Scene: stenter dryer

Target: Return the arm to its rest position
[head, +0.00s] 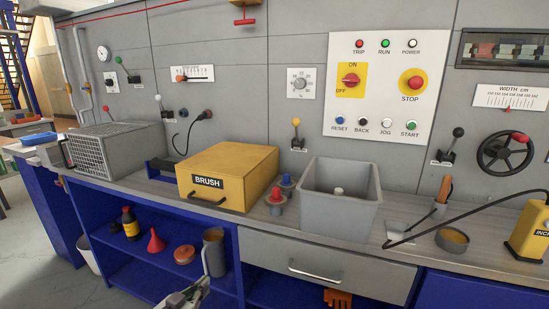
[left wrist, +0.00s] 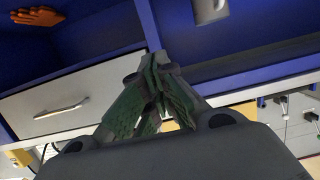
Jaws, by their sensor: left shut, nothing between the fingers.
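My left gripper (head: 187,298) shows at the bottom edge of the head view, low in front of the blue bench (head: 228,268) and clear of the worktop. In the left wrist view its green-padded fingers (left wrist: 155,90) are together with nothing between them. The grey drawer (left wrist: 75,101) and the blue shelf opening show beyond the fingers. Most of my left arm is out of the head view. My right gripper shows in neither view.
The yellow BRUSH box (head: 228,175), a grey bin (head: 340,198) and a wire-fronted box (head: 115,147) stand on the worktop. A grey mug (head: 214,252), red funnel (head: 156,240) and bottle (head: 130,223) are on the shelf. An orange glove (head: 338,298) lies below the drawer.

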